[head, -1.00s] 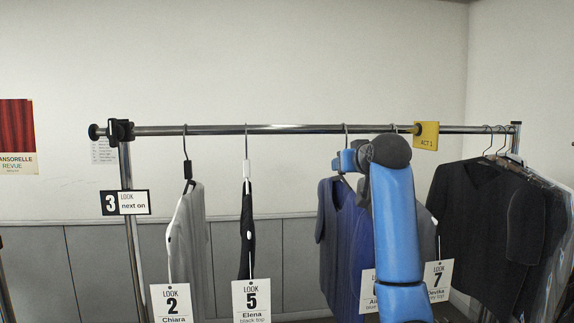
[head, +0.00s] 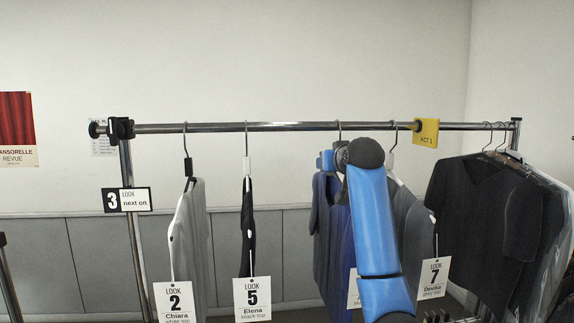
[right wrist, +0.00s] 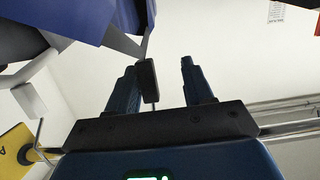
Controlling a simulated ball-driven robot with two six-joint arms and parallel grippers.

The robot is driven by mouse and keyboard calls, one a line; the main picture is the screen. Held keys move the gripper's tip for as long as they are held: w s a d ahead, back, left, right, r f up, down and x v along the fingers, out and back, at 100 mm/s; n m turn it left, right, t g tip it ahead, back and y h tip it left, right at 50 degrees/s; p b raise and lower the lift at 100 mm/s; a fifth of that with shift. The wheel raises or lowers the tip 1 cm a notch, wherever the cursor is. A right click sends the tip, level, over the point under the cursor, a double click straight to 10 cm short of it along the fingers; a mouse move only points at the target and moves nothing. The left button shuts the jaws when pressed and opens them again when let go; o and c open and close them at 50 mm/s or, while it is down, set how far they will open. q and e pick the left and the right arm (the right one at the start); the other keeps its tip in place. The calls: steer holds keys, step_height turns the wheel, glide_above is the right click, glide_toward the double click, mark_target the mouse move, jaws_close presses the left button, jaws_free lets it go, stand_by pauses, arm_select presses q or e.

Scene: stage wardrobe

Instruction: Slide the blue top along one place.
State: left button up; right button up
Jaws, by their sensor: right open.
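The blue top (head: 340,250) hangs on the rail, right of the black top, Look 5 (head: 248,230); my right arm covers part of it and its tag. My right gripper is up at its hanger, its fingertips mostly hidden behind my wrist in the head view. In the right wrist view my right gripper (right wrist: 168,85) is open. A dark hanger neck (right wrist: 147,80) with a thin hook shows between the fingers, nearer the left one; I cannot tell whether they touch. Blue cloth (right wrist: 65,20) shows above. My left gripper is out of view.
The rail (head: 285,127) has a wide gap between Look 5 and the blue top. The grey top, Look 7 (head: 415,235), hangs close on the right, near the yellow ACT 1 marker (head: 426,132). Dark garments (head: 480,210) crowd the right end. The white top, Look 2 (head: 190,235), hangs left.

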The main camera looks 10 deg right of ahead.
steer(key=a, duration=1)
steer(key=shift+s, duration=0.15)
stand_by(0.4)
steer(key=s+d+b, duration=0.1)
steer(key=s+b, duration=0.8)
steer(key=s, duration=0.4)
steer(key=shift+d, duration=0.25)
stand_by(0.6)
